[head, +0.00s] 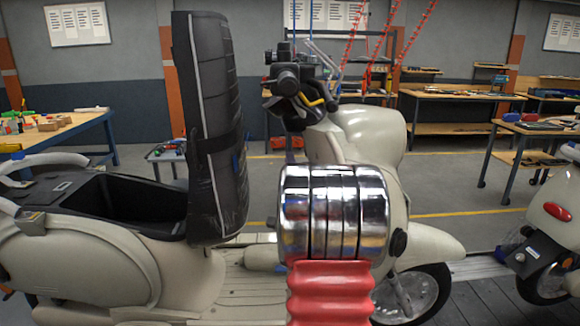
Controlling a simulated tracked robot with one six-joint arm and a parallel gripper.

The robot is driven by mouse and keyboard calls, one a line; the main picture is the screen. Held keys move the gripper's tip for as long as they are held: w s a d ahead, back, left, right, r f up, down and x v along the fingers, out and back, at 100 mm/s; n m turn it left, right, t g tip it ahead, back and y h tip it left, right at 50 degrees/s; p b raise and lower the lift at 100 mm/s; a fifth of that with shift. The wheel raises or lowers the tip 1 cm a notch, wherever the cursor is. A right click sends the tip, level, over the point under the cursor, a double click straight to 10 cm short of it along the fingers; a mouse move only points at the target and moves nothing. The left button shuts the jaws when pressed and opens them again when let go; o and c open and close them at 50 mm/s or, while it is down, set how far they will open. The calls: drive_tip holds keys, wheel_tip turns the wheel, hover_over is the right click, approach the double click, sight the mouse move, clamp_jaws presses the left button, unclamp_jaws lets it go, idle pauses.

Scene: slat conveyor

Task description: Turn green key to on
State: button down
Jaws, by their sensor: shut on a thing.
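A cream scooter (90,255) stands side-on with its seat (215,125) tipped up and the storage bay under it open. Its handlebar (300,85), with black controls and levers, is at the upper middle, above the cream front shield (370,135). I cannot make out a green key. A large chrome and red part, which looks like my own arm, covers the middle of the scooter below the handlebar.
A second cream scooter (555,220) stands at the right edge. The dark slatted conveyor (490,298) runs beneath. Workbenches with tools and parts stand behind, with a blue-framed wooden table (60,135) at left. Red coiled hoses (420,30) hang at the back. Open floor lies between.

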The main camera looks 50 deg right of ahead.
drive_tip(key=shift+s+a+r+n+t+h, duration=0.1)
drive_tip(key=shift+r+n+t+h, duration=0.05)
drive_tip(key=shift+t+h, duration=0.35)
drive_tip(key=shift+s+a+r+n+t+h, duration=0.15)
drive_tip(key=shift+t+h, duration=0.15)
drive_tip(key=shift+t, duration=0.3)
drive_tip(key=shift+w+d, duration=0.1)
drive_tip(key=c, duration=1.8)
unclamp_jaws()
drive_tip(key=v, duration=1.3)
drive_tip(key=shift+f, duration=0.35)
